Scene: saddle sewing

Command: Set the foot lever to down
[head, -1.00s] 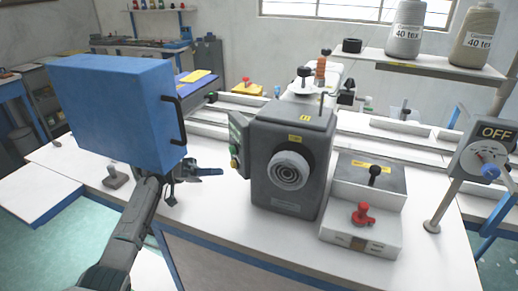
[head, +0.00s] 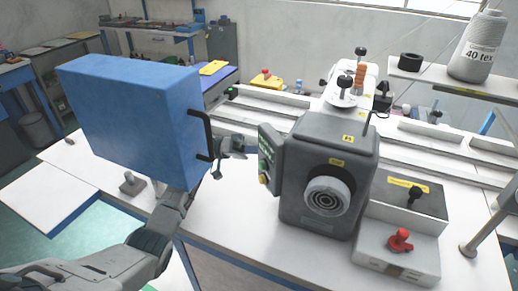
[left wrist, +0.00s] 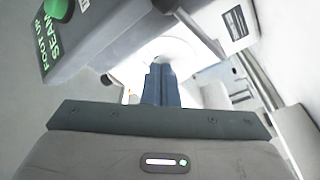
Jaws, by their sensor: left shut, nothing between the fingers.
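My left gripper (head: 246,146) is shut and empty, pointing right over the table, between the blue box and the grey machine head (head: 330,172). In the left wrist view its blue fingers (left wrist: 160,85) are together. The machine's side panel (head: 268,160) has coloured buttons; in the left wrist view the panel (left wrist: 75,40) reads "FOOT UP" and "SEAM", with a green button. I cannot tell for sure which part is the foot lever. My right gripper is not in view.
The blue box (head: 130,125) with a black handle (head: 203,135) stands close to my left arm. The white table (head: 225,225) is clear in front of the machine. A shelf (head: 440,88) with a thread cone (head: 478,48) is at the back right.

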